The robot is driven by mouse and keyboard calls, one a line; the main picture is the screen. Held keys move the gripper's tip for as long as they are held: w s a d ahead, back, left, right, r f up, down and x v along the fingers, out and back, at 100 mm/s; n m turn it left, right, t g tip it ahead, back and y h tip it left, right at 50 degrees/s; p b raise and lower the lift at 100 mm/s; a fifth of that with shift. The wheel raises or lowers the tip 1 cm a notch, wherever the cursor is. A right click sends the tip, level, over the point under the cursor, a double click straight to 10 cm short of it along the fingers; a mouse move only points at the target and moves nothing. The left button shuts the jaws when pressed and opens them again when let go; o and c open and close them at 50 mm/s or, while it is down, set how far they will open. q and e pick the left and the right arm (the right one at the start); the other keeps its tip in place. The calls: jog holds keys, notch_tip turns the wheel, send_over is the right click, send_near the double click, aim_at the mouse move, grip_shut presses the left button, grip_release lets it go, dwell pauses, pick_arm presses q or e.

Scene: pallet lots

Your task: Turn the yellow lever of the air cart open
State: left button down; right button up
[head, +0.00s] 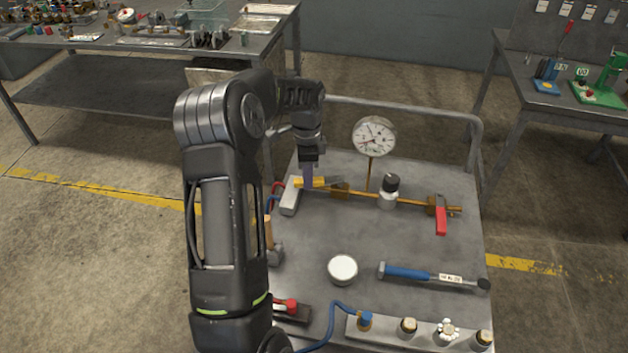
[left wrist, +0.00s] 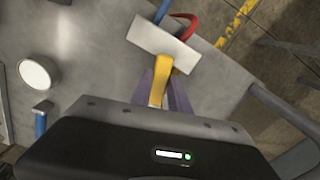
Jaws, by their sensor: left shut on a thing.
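The air cart (head: 410,250) is a grey metal cart with a brass pipe (head: 415,203) across its top. The yellow lever (head: 322,182) sits at the left end of the pipe and points sideways along it. In the left wrist view the yellow lever (left wrist: 161,72) runs between the gripper's fingers. My left gripper (head: 309,178) reaches down from above and is shut on the lever. The left gripper's fingers also show in the left wrist view (left wrist: 160,92). A red lever (head: 441,218) hangs at the right end of the pipe. My right gripper is not in view.
A pressure gauge (head: 374,136) stands up behind the pipe, close to the gripper. A light block (head: 291,196) with red and blue hoses lies left of the lever. Benches stand behind.

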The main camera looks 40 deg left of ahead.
pick_arm(q)
jog(key=shift+w+a+m, duration=0.45)
jog(key=shift+w+m, duration=0.1)
jog(key=shift+m, duration=0.35)
jog(key=shift+w+a+m, duration=0.4)
jog(key=shift+w+m, duration=0.15)
jog(key=shift+m, duration=0.35)
jog(key=shift+r, duration=0.1)
jog(key=c, duration=1.3)
grip_release()
jog(key=shift+o, duration=0.3)
notch_tip(320, 180, up, 8)
jog(key=shift+b, duration=0.4)
jog(key=shift+f, duration=0.2)
